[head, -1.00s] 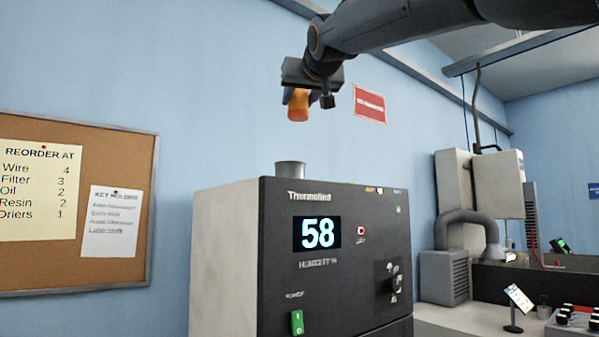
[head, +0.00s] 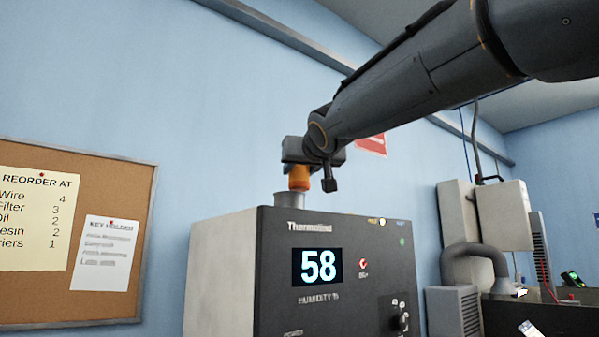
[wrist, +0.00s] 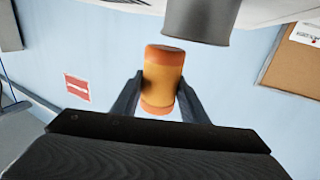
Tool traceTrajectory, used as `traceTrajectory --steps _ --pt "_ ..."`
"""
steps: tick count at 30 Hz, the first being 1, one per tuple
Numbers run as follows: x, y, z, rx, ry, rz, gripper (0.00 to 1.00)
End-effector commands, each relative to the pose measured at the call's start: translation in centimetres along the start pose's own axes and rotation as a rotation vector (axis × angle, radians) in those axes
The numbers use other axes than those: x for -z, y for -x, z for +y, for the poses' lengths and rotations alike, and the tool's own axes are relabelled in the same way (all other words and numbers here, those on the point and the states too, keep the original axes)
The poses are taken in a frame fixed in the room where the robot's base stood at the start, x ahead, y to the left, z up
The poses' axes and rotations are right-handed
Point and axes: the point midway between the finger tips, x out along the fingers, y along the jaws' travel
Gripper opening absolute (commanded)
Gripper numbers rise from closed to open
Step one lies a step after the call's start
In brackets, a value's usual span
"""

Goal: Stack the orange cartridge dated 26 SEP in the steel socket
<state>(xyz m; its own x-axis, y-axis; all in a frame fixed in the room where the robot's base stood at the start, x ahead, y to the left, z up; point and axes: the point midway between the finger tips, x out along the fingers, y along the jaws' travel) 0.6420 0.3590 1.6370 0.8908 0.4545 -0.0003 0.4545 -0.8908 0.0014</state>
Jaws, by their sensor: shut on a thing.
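The orange cartridge (head: 299,179) is held upright below my gripper (head: 300,165) in the head view. In the wrist view the cartridge (wrist: 162,80) sits between the two dark fingers of my gripper (wrist: 160,82), which are shut on its sides. No date can be read on it. The steel socket (head: 289,200) is a grey cylinder on top of the dryer cabinet. In the wrist view the socket (wrist: 198,18) is close to the cartridge's lower end, offset to the right. I cannot tell whether they touch.
The dryer cabinet (head: 225,272) has a dark front with a display reading 58. A cork board (head: 112,255) with paper notes hangs on the wall at left. A red sign (head: 372,145) is on the wall behind my arm. Wall boxes and a duct stand at right.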

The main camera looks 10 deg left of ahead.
Motion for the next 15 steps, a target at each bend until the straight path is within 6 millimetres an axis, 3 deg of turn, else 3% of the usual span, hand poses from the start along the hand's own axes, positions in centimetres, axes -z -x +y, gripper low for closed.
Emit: traceTrajectory --steps 15 --pt "-0.47 0.03 -0.01 0.000 -0.002 0.002 0.08"
